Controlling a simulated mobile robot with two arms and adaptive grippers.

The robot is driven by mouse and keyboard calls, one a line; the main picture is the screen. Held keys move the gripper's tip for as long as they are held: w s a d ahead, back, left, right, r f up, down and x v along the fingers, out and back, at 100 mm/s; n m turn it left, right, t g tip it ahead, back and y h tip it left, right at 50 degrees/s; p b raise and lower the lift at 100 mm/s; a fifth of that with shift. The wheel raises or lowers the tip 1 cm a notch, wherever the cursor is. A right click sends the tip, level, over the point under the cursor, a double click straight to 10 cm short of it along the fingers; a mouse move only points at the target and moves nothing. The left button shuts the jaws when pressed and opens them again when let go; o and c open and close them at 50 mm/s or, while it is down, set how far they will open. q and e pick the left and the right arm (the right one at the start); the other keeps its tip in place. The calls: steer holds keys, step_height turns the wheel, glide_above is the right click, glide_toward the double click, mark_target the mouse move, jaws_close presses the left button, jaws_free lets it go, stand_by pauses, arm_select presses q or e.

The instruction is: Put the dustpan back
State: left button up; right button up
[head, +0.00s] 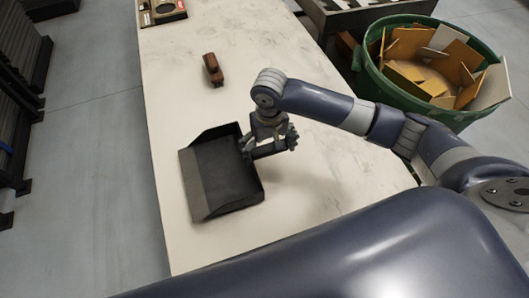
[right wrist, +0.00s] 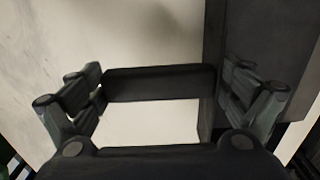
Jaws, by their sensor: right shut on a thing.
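The black dustpan (head: 222,172) is on or just above the pale workbench (head: 310,205); I cannot tell if it touches the top. Its open lip faces left in the head view and its short handle points right. My right gripper (head: 268,147) comes down from above and is shut on the handle. In the right wrist view the dark handle (right wrist: 160,83) spans between the fingers of my right gripper (right wrist: 160,92), and the pan (right wrist: 250,35) shows at the right. My left gripper is not in view.
A small reddish-brown tool (head: 212,69) lies on the bench behind the dustpan. A tray (head: 161,11) sits at the far end. A green bin (head: 375,78) full of board scraps stands right of the bench. Dark racks (head: 15,100) stand at the left, across clear floor.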

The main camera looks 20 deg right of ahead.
steer(key=shift+w+a, duration=0.2)
steer(key=shift+a, duration=0.15)
steer(key=shift+w+a+f, duration=0.1)
steer(key=shift+a+f, duration=0.1)
steer(key=shift+f, duration=0.1)
step_height(320, 180, down, 2)
steer(key=shift+f+p, duration=0.25)
steer(key=shift+p, duration=0.05)
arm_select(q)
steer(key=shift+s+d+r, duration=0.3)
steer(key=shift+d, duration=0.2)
arm_select(e)
steer(key=shift+f, duration=0.4)
steer(key=o, duration=0.9)
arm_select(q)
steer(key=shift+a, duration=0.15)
